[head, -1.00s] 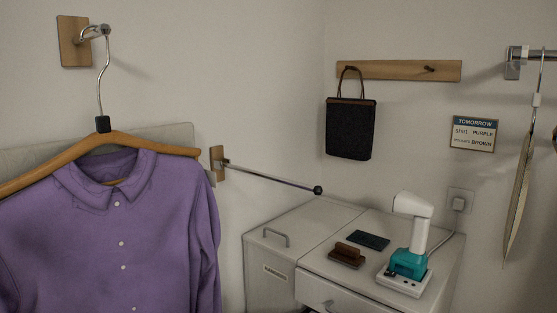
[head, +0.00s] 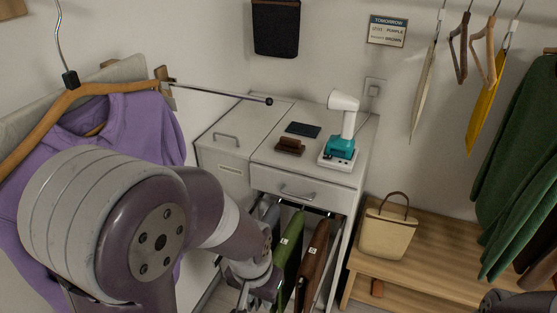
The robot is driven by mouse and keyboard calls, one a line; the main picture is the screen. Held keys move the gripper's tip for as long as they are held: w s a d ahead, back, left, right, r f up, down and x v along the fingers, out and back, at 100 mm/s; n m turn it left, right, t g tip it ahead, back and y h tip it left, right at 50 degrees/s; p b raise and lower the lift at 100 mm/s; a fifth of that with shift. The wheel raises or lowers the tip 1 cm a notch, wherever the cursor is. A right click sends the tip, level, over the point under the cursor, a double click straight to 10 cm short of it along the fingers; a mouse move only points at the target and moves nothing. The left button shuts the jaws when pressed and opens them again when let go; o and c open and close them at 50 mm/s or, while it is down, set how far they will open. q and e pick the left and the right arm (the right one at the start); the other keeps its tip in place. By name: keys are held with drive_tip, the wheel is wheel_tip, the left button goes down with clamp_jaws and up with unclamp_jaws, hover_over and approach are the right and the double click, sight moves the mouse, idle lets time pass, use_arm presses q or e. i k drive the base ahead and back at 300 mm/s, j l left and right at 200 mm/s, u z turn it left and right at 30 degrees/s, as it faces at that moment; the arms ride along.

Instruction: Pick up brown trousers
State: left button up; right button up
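The brown trousers (head: 312,262) hang from a rail under the drawer of the white cabinet, in the lower middle of the head view.
A purple shirt (head: 128,117) hangs at the left, partly behind my arm. A wooden bench (head: 430,262) with a beige bag (head: 387,232) is on the right. A thin rod (head: 215,90) sticks out above.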

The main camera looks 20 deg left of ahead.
sight(312, 266)
drive_tip(key=k+l+u, duration=0.1)
drive_tip(key=k+u, duration=0.35)
drive_tip(key=i+l, duration=0.25)
drive_tip(key=i, duration=0.2)
drive_tip(key=i+l+u, duration=0.1)
drive_tip(key=i+l, duration=0.15)
drive_tip(key=i, duration=0.25)
drive_tip(key=i+l+u, duration=0.1)
drive_tip(key=i+l, duration=0.2)
drive_tip(key=i, duration=0.15)
